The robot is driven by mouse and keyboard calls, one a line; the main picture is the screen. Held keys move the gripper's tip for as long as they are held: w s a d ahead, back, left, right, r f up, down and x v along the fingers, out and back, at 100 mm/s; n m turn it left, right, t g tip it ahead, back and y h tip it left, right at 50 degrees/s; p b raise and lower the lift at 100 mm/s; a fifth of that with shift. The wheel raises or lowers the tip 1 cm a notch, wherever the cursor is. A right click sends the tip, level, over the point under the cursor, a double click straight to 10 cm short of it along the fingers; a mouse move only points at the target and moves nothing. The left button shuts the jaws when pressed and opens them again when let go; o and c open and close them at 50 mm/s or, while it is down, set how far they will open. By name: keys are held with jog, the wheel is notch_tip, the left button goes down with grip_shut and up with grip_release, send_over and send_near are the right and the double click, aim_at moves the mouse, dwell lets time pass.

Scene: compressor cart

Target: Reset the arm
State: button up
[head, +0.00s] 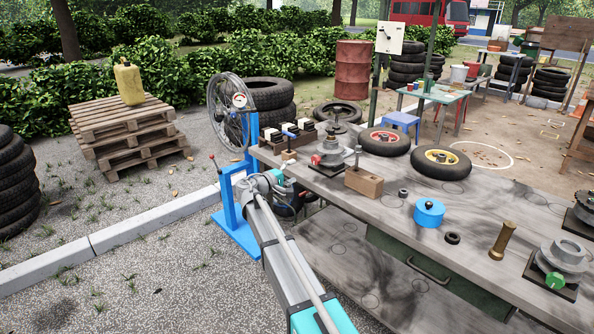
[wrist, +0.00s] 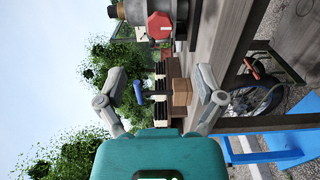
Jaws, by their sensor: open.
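My gripper (wrist: 162,82) is open in the wrist view, its two grey fingers spread with nothing held between them. In the head view my arm reaches up from the bottom centre, and my gripper (head: 277,181) is by the left end of the workbench (head: 395,213), next to the blue stand (head: 231,222). The fingertips are too small there to make out well. The wrist view is turned on its side. Beyond the fingers it shows a wooden block (wrist: 182,92), a blue handle (wrist: 139,92) and a red knob (wrist: 159,25), all apart from the fingers.
The bench holds a red-knobbed device (head: 327,152), a wooden block with a pin (head: 363,182), a blue canister (head: 429,213), a brass cylinder (head: 502,241) and a green-knobbed device (head: 556,280). Pallets (head: 130,135) stand left. Open gravel (head: 130,270) lies left of my arm.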

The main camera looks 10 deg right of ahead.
dwell(0.3)
jog(key=s+d+f+m+g+y, duration=0.25)
jog(key=s+d+f, duration=0.3)
jog(key=s, duration=0.35)
jog(key=s+d+f+m+g+y, duration=0.25)
jog(key=s+d+f+g, duration=0.2)
jog(key=s+f, duration=0.35)
jog(key=s+a+f+m+g+y, duration=0.15)
jog(key=s+y, duration=0.35)
jog(key=s, duration=0.6)
jog(key=s+a+f+m+g+y, duration=0.1)
jog(key=s+f+g+y, duration=0.3)
jog(key=s, duration=0.6)
notch_tip(320, 180, up, 28)
jog(key=t+p, duration=0.2)
jog(key=p, duration=2.5)
jog(key=shift+y+p, duration=0.3)
jog(key=shift+p, duration=0.05)
jog(key=shift+s, duration=0.1)
